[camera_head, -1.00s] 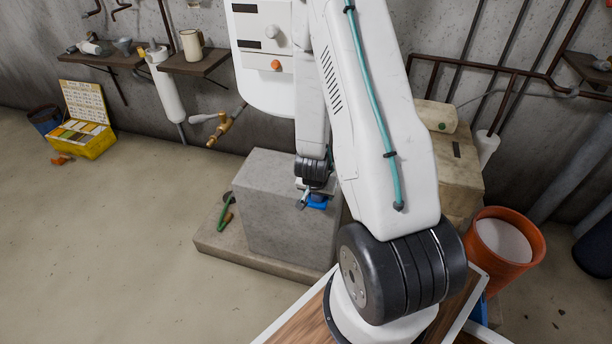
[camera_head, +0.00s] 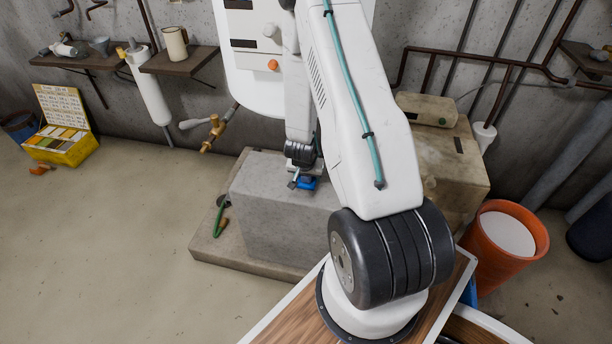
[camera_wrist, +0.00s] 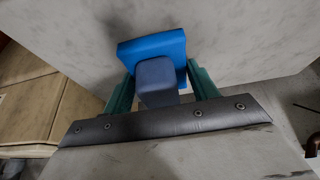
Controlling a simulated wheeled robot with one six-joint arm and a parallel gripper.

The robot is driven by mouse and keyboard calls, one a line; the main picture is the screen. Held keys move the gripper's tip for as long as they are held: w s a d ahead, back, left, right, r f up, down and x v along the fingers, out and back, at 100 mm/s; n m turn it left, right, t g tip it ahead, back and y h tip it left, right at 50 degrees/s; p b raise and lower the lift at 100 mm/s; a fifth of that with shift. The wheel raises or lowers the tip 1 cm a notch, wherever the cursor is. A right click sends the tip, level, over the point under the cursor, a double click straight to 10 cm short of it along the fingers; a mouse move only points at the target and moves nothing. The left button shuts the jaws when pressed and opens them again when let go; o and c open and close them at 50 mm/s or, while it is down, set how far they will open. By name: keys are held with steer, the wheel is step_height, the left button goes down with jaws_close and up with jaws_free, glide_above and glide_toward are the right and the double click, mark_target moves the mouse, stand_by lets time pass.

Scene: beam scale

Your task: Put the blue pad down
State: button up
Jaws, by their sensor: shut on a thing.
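The blue pad (camera_wrist: 153,47) is a bright blue square block with a darker blue-grey grip (camera_wrist: 156,80) on the near side. In the wrist view, the two green fingers of my gripper (camera_wrist: 160,85) are shut on that grip from both sides. The wrist view shows a pale grey surface behind the pad. I cannot tell whether the pad touches it. My arm hides part of the block.
The block stands on a low slab (camera_head: 215,250) with a green-handled tool (camera_head: 220,217) on it. An orange bucket (camera_head: 504,245) stands at right, near a tan box (camera_head: 455,160). A yellow case (camera_head: 62,145) is at far left. The floor at left is mostly clear.

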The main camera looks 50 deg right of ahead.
steer(key=shift+f, duration=0.3)
steer(key=o, duration=1)
steer(key=shift+f, duration=0.15)
steer(key=a+r+n+t+y, duration=0.1)
steer(key=a+r+n+y, duration=0.1)
steer(key=a+r, duration=0.75)
steer(key=s+a+r+n+t+y, duration=0.1)
steer(key=a+r+n+y, duration=0.15)
steer(key=a+r, duration=0.7)
steer(key=a+r+n+y, duration=0.15)
steer(key=a+r, duration=0.25)
steer(key=r, duration=1)
steer(key=s+a+r+n+g, duration=0.1)
steer(key=s+r+n, duration=0.1)
steer(key=s+r, duration=0.2)
steer(key=s+a+r+n+g+h, duration=0.1)
steer(key=s+r, duration=0.3)
steer(key=s, duration=0.6)
steer(key=s+a+r+n+g+h, duration=0.1)
steer(key=s+a+r+n, duration=0.1)
steer(key=s, duration=0.5)
steer(key=shift+a+r+n, duration=0.2)
steer(key=shift+r, duration=0.25)
steer(key=shift+a+r+n, duration=0.15)
steer(key=shift+r+n, duration=0.05)
steer(key=shift+r, duration=0.25)
